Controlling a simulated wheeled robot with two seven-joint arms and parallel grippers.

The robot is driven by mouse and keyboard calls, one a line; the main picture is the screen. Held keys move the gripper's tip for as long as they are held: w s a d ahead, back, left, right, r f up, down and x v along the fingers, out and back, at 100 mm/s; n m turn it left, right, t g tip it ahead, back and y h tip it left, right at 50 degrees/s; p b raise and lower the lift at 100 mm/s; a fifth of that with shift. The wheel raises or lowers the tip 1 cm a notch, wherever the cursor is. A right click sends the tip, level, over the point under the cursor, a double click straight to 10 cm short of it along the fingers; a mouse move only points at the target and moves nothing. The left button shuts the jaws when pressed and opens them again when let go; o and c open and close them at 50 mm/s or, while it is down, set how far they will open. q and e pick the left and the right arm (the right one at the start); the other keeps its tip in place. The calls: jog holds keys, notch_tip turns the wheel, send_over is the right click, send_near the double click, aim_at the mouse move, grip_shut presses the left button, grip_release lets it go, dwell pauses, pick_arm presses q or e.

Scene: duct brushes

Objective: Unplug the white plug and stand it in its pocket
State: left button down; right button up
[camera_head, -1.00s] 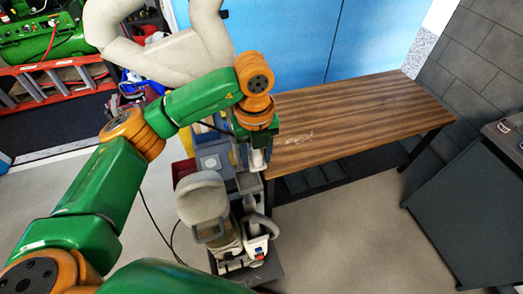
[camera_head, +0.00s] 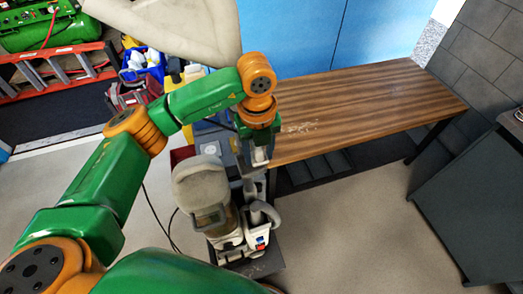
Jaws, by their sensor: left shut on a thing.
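My left gripper (camera_head: 259,160) points down, shut, beside the left end of the wooden table. A small whitish piece shows at its fingertips; it appears to be the white plug, but it is small and partly covered by the fingers. Left of the gripper, a blue-grey box carries a pale round socket-like face (camera_head: 210,148). A narrow grey holder (camera_head: 249,188) stands just below the gripper; I cannot make out which part of it is the pocket. My right gripper is not in view.
A vacuum-like machine (camera_head: 230,235) with a beige body stands in front of the gripper. The wooden table (camera_head: 370,105) is bare apart from pale marks. A dark cable runs along the floor at left. A dark cabinet (camera_head: 470,205) stands at right, with open floor between.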

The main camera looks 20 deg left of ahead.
pick_arm(q)
jog(key=shift+s+a+f, duration=0.25)
jog(key=shift+s+f, duration=0.05)
jog(key=shift+f, duration=0.05)
jog(key=shift+w+a+r+p, duration=0.15)
jog(key=shift+r+p, duration=0.4)
jog(key=shift+r, duration=0.1)
jog(key=shift+a+r, duration=0.25)
jog(key=shift+r, duration=0.05)
jog(key=shift+w+d, duration=0.1)
jog(key=shift+d, duration=0.05)
jog(key=shift+s+d, duration=0.1)
jog(key=shift+s, duration=0.15)
